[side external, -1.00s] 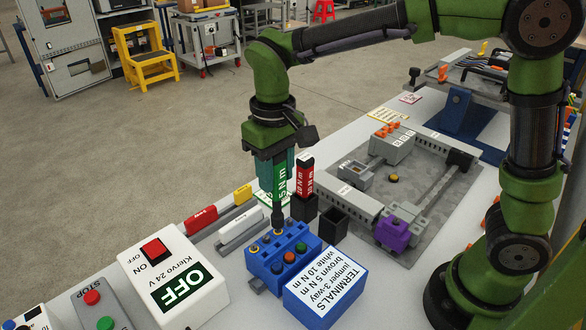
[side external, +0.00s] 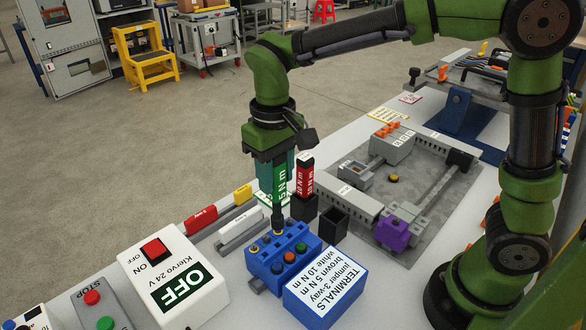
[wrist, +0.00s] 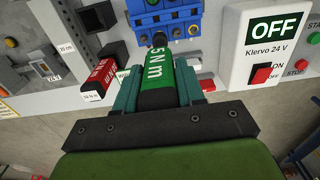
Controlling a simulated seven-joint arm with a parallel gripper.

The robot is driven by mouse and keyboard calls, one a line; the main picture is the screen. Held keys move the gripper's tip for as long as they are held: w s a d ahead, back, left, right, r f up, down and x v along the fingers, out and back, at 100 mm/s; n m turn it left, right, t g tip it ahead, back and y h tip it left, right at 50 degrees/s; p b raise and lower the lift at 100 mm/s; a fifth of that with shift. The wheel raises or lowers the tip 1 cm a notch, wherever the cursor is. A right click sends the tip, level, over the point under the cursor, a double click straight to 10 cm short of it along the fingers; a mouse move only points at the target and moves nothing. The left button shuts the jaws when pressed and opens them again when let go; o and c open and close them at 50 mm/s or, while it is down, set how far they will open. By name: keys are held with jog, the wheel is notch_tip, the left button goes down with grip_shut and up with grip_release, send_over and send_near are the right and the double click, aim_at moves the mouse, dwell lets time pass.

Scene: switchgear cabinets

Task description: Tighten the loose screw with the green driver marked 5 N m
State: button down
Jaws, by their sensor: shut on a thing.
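My gripper (side external: 277,180) is shut on the green driver (side external: 279,186) marked 5 N m, which also shows between the jaws in the wrist view (wrist: 158,75). The driver stands upright, its dark tip down at the back of the blue terminal block (side external: 281,262). In the wrist view the tip meets the block (wrist: 172,22) near its edge. The screw under the tip is hidden, so I cannot tell how it sits. Several round coloured tops, brown, green and blue among them, show on the block.
The red 10 N m driver (side external: 305,178) stands in a black holder beside an empty black holder (side external: 333,224). A TERMINALS box (side external: 325,290) says brown 5 N m, white 10 N m. A Klervo 24 V box (side external: 172,275) reads OFF. A grey plate with rails (side external: 430,205) lies to the right.

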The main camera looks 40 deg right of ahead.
jog(key=shift+f, duration=0.75)
dwell(0.3)
jog(key=shift+n, duration=0.6)
jog(key=shift+n, duration=0.6)
jog(key=shift+n, duration=0.5)
